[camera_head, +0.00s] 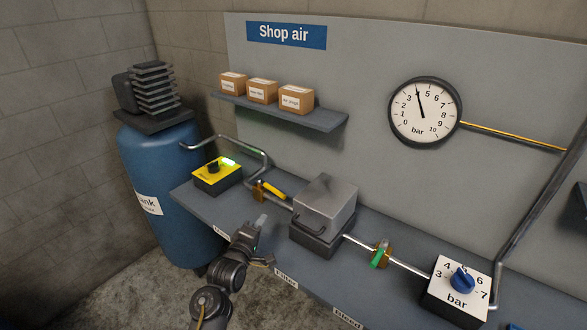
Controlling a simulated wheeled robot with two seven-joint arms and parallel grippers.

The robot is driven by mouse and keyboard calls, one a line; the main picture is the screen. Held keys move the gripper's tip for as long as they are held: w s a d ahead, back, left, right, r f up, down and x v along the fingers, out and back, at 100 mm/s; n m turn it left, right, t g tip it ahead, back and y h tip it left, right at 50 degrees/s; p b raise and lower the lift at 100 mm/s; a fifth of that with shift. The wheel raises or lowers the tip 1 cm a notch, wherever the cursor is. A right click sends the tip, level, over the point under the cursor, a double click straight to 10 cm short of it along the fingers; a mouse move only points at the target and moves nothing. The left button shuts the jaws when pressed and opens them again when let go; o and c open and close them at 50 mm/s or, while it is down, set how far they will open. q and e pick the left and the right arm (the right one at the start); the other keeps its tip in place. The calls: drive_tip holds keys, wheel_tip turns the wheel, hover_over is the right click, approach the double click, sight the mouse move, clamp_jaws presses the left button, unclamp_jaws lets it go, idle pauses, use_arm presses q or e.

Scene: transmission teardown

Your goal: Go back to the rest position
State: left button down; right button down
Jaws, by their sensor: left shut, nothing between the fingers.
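My left gripper (261,222) is shut and empty. It is over the front edge of the grey bench (330,262), in front of the pipe and left of the grey metal box. My left arm comes up from the bottom of the view, in front of the bench. My right gripper does not show.
On the bench are a yellow switch box (217,173), a yellow-handled valve (271,190), the grey metal box (323,210), a green-handled valve (380,255) and a blue-knob regulator (460,285). A blue tank (165,190) stands at left. A gauge (424,111) and shelf (300,117) are on the wall.

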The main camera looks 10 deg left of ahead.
use_arm(q)
drive_tip(key=s+a+f+m+g+y, duration=0.1)
drive_tip(key=s+f+m+g, duration=0.3)
drive_tip(key=s, duration=0.5)
drive_tip(key=s+a+f+m+g, duration=0.1)
drive_tip(key=s+f+m+g, duration=0.25)
drive_tip(key=s+f, duration=0.35)
drive_tip(key=s+m+g+y, duration=0.1)
drive_tip(key=s+m+g, duration=0.65)
drive_tip(key=s, duration=1.45)
drive_tip(key=s+f+m, duration=0.1)
drive_tip(key=s+f, duration=0.1)
drive_tip(key=f, duration=1.3)
drive_tip(key=s+f+m, duration=0.1)
drive_tip(key=s+f, duration=0.1)
drive_tip(key=f, duration=1.2)
drive_tip(key=s+a+f+g+b, duration=0.1)
drive_tip(key=s+a+f, duration=0.1)
drive_tip(key=s+f, duration=1.2)
drive_tip(key=shift+s+a, duration=0.35)
drive_tip(key=shift+s, duration=0.1)
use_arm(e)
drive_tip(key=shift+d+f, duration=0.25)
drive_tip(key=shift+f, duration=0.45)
use_arm(q)
drive_tip(key=shift+w, duration=0.15)
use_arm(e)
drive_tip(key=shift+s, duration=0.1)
